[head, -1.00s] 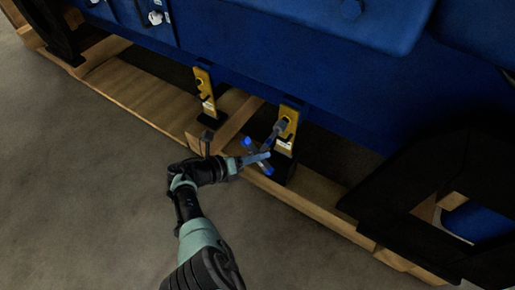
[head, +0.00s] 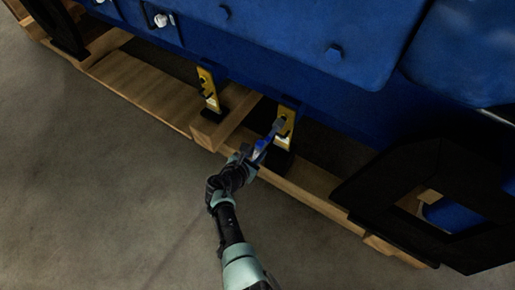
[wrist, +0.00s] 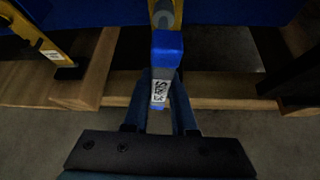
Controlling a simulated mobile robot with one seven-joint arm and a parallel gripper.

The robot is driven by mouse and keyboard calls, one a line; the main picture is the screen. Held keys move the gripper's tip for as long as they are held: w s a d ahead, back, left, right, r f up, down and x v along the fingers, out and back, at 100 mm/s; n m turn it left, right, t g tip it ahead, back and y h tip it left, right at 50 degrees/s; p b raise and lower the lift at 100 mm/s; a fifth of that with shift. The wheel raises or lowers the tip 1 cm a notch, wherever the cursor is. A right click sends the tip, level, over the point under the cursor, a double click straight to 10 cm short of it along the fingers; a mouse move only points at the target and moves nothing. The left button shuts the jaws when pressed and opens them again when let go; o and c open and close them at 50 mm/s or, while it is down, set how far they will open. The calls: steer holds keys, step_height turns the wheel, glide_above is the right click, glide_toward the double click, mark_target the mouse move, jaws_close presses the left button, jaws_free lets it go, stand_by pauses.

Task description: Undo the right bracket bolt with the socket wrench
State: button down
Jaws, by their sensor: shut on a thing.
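The socket wrench has a blue body (wrist: 167,50) with a printed label and a grey socket end (head: 279,125). My gripper (head: 256,158) is shut on the wrench, and its fingers sit on both sides of it in the wrist view (wrist: 160,103). The yellow right bracket (head: 289,113) hangs under the blue engine, with a black foot below. The socket end is at the front of this bracket, and it covers the bolt there. I cannot tell whether the socket is fully seated on the bolt.
A second yellow bracket (head: 208,88) stands to the left, and also shows in the wrist view (wrist: 52,47). The wooden pallet (head: 135,97) runs below the blue engine (head: 290,45). A black frame (head: 425,200) stands at the right. The grey floor (head: 90,200) in front is clear.

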steer(key=shift+w+m+t+y, duration=0.1)
steer(key=shift+m+t+y, duration=0.2)
steer(key=shift+m, duration=0.1)
stand_by(0.4)
